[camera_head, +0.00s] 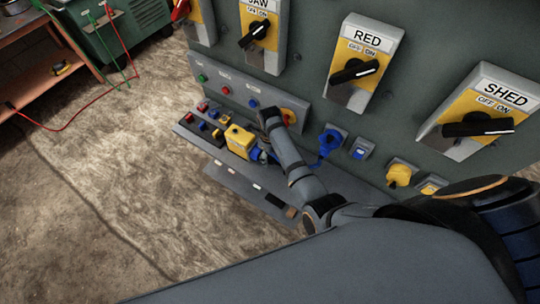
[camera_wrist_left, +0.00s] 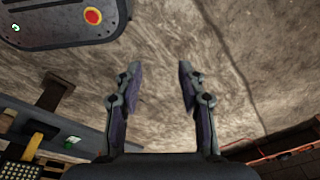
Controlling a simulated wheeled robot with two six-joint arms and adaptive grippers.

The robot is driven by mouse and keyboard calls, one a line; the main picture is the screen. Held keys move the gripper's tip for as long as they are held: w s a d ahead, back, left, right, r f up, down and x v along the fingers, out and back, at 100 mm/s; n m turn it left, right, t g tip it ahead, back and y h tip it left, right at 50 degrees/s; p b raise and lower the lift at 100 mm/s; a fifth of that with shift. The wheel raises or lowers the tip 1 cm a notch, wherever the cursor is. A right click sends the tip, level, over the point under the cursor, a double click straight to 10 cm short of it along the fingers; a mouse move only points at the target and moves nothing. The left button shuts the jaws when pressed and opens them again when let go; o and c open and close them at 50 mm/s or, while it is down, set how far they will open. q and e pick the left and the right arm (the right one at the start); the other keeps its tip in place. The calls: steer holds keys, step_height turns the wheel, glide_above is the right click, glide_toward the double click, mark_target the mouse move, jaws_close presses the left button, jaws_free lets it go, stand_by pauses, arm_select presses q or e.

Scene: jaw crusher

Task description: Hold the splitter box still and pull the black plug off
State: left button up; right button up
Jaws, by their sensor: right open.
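A yellow box (camera_head: 240,138), which looks like the splitter box, sits on the grey ledge below the panel. The end of my right arm, with the right gripper (camera_head: 269,119), is just right of and behind it; I see no contact. The right gripper is open, its fingers small and partly hidden by my wrist. I cannot clearly pick out the black plug; a small dark piece (camera_head: 225,118) lies left of the box. My left gripper (camera_wrist_left: 158,82) is open and empty over bare ground in the left wrist view, and is out of the head view.
Large switches labelled RED (camera_head: 360,60) and SHED (camera_head: 488,110) stand on the panel. A blue plug (camera_head: 329,141) and a yellow one (camera_head: 399,176) stick out right of my arm. Small red and blue parts lie on the ledge.

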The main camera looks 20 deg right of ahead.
steer(key=shift+s+f+b, duration=0.15)
steer(key=shift+f+b, duration=0.35)
steer(key=shift+f, duration=0.4)
steer(key=c, duration=1)
jaws_close()
steer(key=o, duration=0.8)
jaws_free()
steer(key=shift+o, duration=0.9)
arm_select(q)
steer(key=s, duration=0.1)
steer(key=s+f, duration=0.2)
steer(key=shift+a+f, duration=0.15)
steer(key=shift+a, duration=0.1)
steer(key=shift+s, duration=0.1)
